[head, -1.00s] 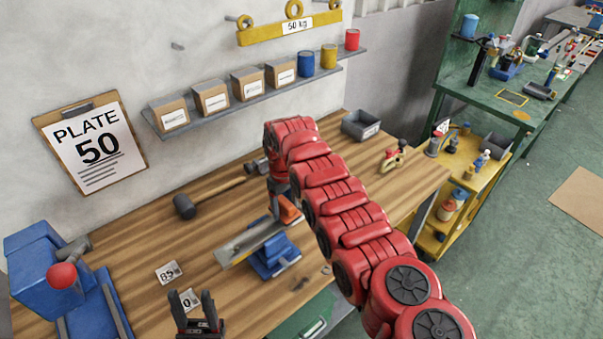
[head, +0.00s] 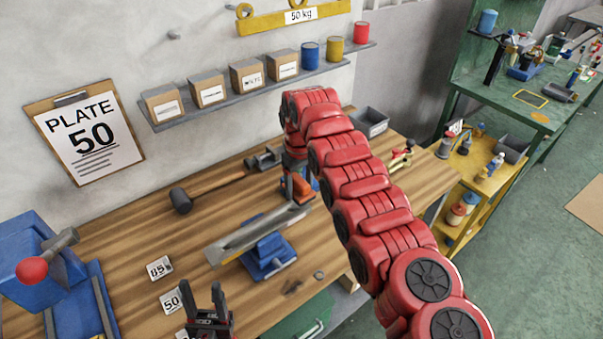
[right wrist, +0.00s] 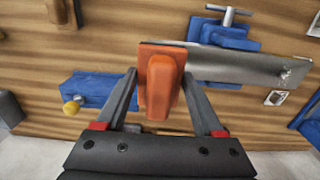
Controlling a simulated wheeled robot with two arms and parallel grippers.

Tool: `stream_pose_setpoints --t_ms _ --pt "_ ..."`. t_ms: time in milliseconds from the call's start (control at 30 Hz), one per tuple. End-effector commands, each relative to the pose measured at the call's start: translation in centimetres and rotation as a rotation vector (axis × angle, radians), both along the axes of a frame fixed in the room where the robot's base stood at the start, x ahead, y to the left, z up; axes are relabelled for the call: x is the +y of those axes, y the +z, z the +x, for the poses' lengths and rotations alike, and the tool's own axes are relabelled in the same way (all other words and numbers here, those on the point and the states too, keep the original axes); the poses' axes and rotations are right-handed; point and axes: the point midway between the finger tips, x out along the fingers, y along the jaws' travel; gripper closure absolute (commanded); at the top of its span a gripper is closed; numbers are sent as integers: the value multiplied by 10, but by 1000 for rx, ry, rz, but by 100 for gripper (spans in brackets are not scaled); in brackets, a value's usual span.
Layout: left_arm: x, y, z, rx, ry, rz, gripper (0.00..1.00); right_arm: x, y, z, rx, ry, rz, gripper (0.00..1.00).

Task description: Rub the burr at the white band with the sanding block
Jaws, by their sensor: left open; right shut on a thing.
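The orange sanding block (right wrist: 160,85) is held between the fingers of my right gripper (right wrist: 160,76), which is shut on it. It also shows in the head view (head: 297,189), just behind the right end of a grey metal plate (head: 240,240). The plate is clamped in a blue vise (head: 268,258). In the right wrist view the block overlaps the plate's left end; I cannot tell if they touch. A ragged pale mark, possibly the burr, shows on the plate (right wrist: 287,76) towards its right end. No white band is clear. My left gripper (head: 205,292) is open and empty at the bench front.
A mallet (head: 182,200) lies at the back of the wooden bench. Number cards (head: 159,268) lie left of the vise. A blue press with a red knob (head: 32,270) stands at the left. A grey bin (head: 370,122) stands at the back right.

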Motion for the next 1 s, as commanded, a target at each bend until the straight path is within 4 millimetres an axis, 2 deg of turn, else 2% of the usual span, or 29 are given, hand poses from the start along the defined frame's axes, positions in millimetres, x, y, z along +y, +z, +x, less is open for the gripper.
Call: stream_pose_setpoints --t_ms 300,500,1000 --pt "0 -3 0 0 0 0 50 1 30 0 -6 -3 1 100" --pt "0 -4 0 0 0 0 50 1 42 -2 -2 -3 -1 100" --pt "0 -4 0 0 0 0 50 2 44 -2 -1 -3 0 100"
